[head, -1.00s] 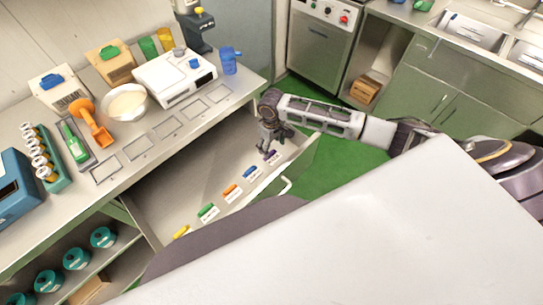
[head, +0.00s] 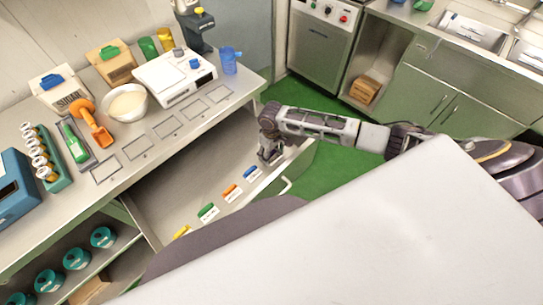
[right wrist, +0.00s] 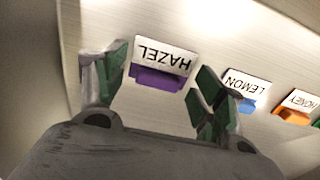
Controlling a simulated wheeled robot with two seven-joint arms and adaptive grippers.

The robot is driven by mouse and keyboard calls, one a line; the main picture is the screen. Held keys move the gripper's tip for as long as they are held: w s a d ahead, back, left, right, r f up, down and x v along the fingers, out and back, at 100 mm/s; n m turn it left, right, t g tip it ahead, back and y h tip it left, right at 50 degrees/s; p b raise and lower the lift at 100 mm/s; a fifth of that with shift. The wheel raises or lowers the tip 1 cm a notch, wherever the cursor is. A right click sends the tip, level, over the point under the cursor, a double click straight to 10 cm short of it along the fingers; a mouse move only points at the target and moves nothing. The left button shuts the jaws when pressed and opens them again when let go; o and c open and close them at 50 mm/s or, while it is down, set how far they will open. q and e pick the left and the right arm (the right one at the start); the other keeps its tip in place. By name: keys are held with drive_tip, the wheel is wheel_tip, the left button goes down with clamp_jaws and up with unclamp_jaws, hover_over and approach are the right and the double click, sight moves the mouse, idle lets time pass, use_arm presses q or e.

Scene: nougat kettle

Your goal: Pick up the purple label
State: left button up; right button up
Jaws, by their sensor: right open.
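The purple label (right wrist: 158,78) lies in the open drawer, with a white card reading HAZEL above its purple part in the right wrist view. My right gripper (right wrist: 155,85) is open, with one finger on each side of the label. Whether the fingers touch it I cannot tell. In the head view my right gripper (head: 268,158) is low in the drawer's right end and hides the purple label. My left gripper is not in view.
Blue (head: 251,173), orange (head: 231,192), green (head: 208,211) and yellow (head: 182,232) labels lie in a row along the drawer (head: 170,200). The blue LEMON label (right wrist: 246,88) is close to my right finger. The counter with scale (head: 175,75) and bowl (head: 127,103) stands behind.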

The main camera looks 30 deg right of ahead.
sight(272, 154)
drive_tip(key=c, duration=0.7)
drive_tip(key=shift+c, duration=0.8)
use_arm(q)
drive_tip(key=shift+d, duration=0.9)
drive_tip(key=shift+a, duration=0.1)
use_arm(e)
drive_tip(key=shift+r, duration=0.8)
wheel_tip(272, 154, up, 7)
drive_tip(key=shift+f, duration=0.1)
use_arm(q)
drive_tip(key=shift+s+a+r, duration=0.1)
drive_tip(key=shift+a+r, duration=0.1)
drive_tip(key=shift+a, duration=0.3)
use_arm(e)
drive_tip(key=shift+w+r, duration=0.1)
drive_tip(key=shift+r, duration=0.8)
